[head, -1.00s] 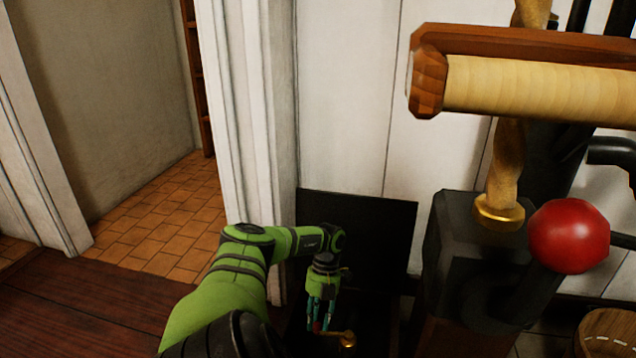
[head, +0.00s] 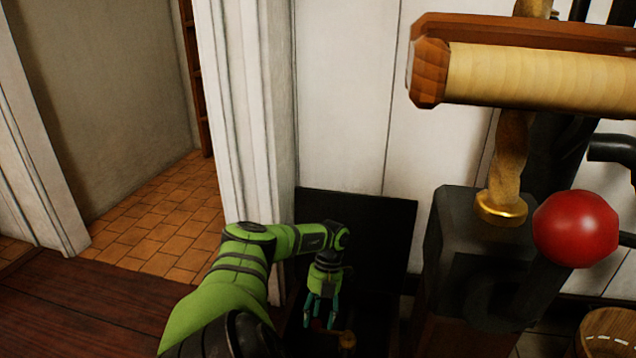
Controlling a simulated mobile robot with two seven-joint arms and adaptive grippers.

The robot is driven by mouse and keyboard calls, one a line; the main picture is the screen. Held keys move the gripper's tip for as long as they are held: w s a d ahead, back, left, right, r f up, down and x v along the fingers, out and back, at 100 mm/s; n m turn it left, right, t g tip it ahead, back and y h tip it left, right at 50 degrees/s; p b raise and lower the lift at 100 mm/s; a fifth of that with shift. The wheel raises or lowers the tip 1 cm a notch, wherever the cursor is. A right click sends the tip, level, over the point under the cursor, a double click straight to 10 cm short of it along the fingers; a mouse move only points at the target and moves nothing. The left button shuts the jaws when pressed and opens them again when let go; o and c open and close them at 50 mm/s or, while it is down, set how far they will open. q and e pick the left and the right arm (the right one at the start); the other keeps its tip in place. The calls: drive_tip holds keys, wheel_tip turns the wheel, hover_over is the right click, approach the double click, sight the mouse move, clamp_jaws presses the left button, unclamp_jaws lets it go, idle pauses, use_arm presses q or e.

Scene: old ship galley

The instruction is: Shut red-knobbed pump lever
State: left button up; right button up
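A large round red knob (head: 576,229) sits on a thick dark lever arm (head: 541,290) at the right, in front of a dark block (head: 455,235). My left gripper (head: 320,322) points down in the lower middle, well to the left of this knob. Its teal fingers look spread apart, with no object clearly held. A small reddish spot (head: 317,324) shows by the fingertips, and a small brass piece (head: 347,340) lies just right of them; what they belong to is too dark to tell. My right gripper is not in view.
A dark upright panel (head: 375,230) stands against the white wall behind my gripper. A wooden-framed cream roll (head: 540,78) and a twisted brass post (head: 508,165) are at the upper right. A wooden tub (head: 608,325) is at the lower right. A doorway opens on the left.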

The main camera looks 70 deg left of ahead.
use_arm(q)
drive_tip(key=shift+s, duration=0.1)
wheel_tip(320, 180, up, 10)
idle(0.5)
idle(0.5)
